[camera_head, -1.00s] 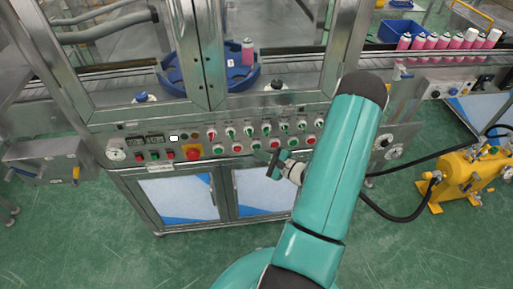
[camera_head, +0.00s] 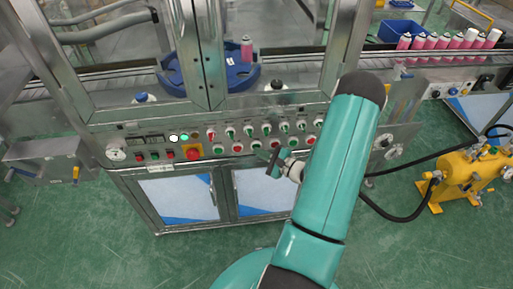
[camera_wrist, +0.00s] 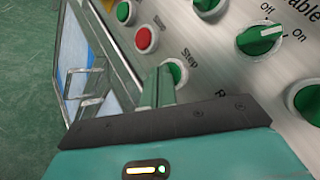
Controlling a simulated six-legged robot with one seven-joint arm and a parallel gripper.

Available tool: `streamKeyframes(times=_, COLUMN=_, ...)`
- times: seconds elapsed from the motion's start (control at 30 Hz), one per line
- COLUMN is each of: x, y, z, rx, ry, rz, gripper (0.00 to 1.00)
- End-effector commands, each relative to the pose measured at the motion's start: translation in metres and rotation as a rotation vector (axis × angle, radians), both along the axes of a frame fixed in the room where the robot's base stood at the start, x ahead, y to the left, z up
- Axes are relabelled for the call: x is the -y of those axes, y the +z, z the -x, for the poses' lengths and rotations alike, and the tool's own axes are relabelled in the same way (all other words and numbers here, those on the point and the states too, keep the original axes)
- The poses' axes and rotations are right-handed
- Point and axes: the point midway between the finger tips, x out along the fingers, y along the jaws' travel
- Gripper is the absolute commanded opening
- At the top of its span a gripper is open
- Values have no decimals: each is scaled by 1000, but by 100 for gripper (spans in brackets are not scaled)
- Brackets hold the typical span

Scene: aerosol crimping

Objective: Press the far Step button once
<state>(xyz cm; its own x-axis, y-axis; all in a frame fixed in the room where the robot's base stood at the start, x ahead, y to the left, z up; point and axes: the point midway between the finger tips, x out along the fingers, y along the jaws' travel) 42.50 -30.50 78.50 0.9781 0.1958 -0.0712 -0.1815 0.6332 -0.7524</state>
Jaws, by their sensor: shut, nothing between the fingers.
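A green button (camera_wrist: 175,71) beside the label "Step" shows in the wrist view, partly hidden by my fingers. My gripper (camera_wrist: 164,84) is shut and empty, its fingertips at this button. I cannot tell whether they touch it or whether it is pressed in. In the head view my gripper (camera_head: 266,156) is at the lower row of the control panel (camera_head: 120,142), below the middle of the machine front. Only one Step label is readable.
Near my fingertips are a red button (camera_wrist: 146,39) and a green Off/On knob (camera_wrist: 260,38). On the panel sit a red emergency stop (camera_head: 193,154) and lit white (camera_head: 173,138) and green (camera_head: 184,138) lamps. A blue carousel (camera_head: 170,72) holds a pink can (camera_head: 246,50) behind the frame.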

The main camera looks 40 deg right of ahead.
Motion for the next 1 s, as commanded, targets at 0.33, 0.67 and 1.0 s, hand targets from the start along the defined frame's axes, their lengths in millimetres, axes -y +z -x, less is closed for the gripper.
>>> streamKeyframes(times=0.33, x=-8, y=0, z=12, rx=0, ry=0, rz=0, gripper=0)
streamKeyframes(times=0.67, x=-9, y=0, z=14, rx=0, ry=0, rz=0, gripper=0)
streamKeyframes(times=1.0, x=-24, y=0, z=36, rx=-1, ry=-1, rz=-2, gripper=0)
